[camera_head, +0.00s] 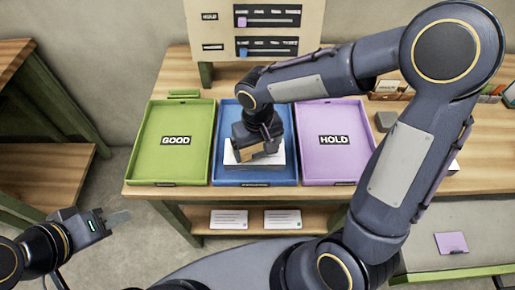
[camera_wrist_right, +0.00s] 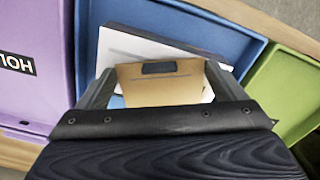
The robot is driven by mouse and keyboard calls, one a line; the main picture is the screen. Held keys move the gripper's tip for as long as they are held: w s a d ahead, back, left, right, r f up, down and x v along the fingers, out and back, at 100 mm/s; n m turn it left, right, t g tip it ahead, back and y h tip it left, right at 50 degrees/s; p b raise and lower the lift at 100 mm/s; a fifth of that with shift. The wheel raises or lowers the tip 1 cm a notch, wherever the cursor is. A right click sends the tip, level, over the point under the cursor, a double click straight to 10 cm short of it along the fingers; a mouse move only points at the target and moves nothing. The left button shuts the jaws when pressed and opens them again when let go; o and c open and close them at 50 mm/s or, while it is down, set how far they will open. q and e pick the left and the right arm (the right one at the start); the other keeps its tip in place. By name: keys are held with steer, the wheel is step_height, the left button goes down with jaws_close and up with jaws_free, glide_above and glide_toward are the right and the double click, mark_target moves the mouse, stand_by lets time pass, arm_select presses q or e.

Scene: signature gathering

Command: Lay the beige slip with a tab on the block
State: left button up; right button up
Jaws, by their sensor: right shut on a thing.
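The beige slip (camera_wrist_right: 160,88) with a dark tab on its far edge is between my right gripper's fingers in the right wrist view. My right gripper (camera_head: 256,150) is shut on it above the blue tray (camera_head: 285,178); a tan part of the slip (camera_head: 243,152) shows in the head view. The white block (camera_head: 272,166) lies in the blue tray under the gripper, partly hidden by it. In the right wrist view the block (camera_wrist_right: 122,46) shows beyond and below the slip; whether they touch cannot be told. My left gripper (camera_head: 117,218) is low at the left, away from the table, its opening unclear.
A green tray (camera_head: 150,165) marked GOOD stands left of the blue tray. A purple tray (camera_head: 320,165) marked HOLD stands to the right. A board with sliders (camera_head: 225,40) rises behind. Two white cards (camera_head: 229,219) lie on the shelf below; a purple slip (camera_head: 451,242) lies at lower right.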

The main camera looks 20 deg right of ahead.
steer(key=shift+f, duration=0.4)
steer(key=shift+f, duration=0.15)
steer(key=o, duration=0.7)
step_height(320, 180, up, 12)
steer(key=s+d+m+t+y, duration=0.1)
steer(key=s+d+t, duration=0.1)
steer(key=s, duration=0.3)
steer(key=s+d+m+t+y, duration=0.1)
steer(key=s+d, duration=0.2)
steer(key=s, duration=0.2)
steer(key=s+d+m+t+y+p, duration=0.1)
steer(key=s+d+t, duration=0.1)
steer(key=s+d, duration=0.1)
steer(key=shift+s+d+t+y, duration=0.15)
steer(key=shift+s+y, duration=0.05)
steer(key=shift+s, duration=0.25)
steer(key=shift+s+d+t+y, duration=0.15)
steer(key=shift+s+y, duration=0.05)
steer(key=shift+s, duration=0.25)
